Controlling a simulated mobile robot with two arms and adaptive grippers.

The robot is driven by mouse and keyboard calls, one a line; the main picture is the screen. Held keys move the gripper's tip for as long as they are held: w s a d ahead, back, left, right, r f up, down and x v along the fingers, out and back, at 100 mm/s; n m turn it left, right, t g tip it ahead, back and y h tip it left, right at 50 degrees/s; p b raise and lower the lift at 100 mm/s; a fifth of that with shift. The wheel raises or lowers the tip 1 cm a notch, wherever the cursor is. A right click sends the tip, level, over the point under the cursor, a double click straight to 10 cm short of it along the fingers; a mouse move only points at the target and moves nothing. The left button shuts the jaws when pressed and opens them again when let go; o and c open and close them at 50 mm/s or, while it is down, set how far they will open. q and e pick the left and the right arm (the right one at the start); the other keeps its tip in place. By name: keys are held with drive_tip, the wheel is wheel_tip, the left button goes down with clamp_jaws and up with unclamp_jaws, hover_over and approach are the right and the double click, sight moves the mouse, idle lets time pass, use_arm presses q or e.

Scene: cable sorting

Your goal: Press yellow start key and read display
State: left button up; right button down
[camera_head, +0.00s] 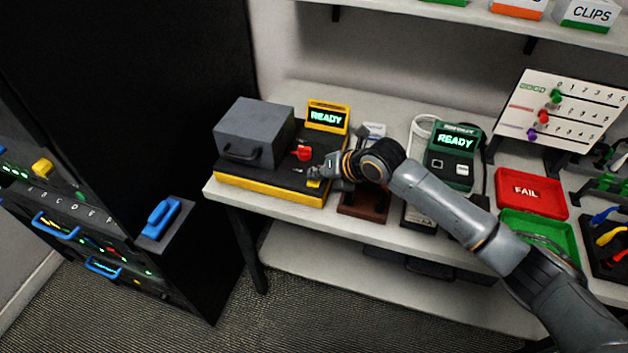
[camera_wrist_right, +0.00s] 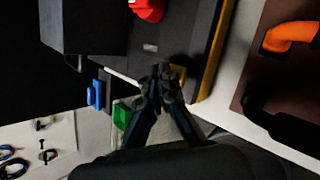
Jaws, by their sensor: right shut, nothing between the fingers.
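The tester (camera_head: 268,170) is a black base with yellow edges and a grey box on its left. Its yellow-framed display (camera_head: 326,117) reads READY in green. A small yellow key (camera_head: 314,183) shows at the base's front right, right by my right gripper. My right gripper (camera_head: 317,172) is shut and empty, with its fingertips low over the tester top. My left gripper is not in view.
The grey box (camera_head: 252,132) is to the left. A second tester (camera_head: 452,155) on the right also reads READY. A red FAIL tray (camera_head: 531,191) and a green tray (camera_head: 540,232) lie farther right.

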sight(317, 183)
drive_tip(key=shift+f+b, duration=0.3)
drive_tip(key=shift+f, duration=0.15)
idle(0.6)
drive_tip(key=shift+r, duration=0.15)
drive_tip(key=shift+r+p, duration=0.6)
drive_tip(key=shift+r, duration=0.1)
drive_tip(key=shift+r, duration=0.1)
wheel_tip(317, 183, up, 5)
drive_tip(key=p, duration=0.4)
idle(0.5)
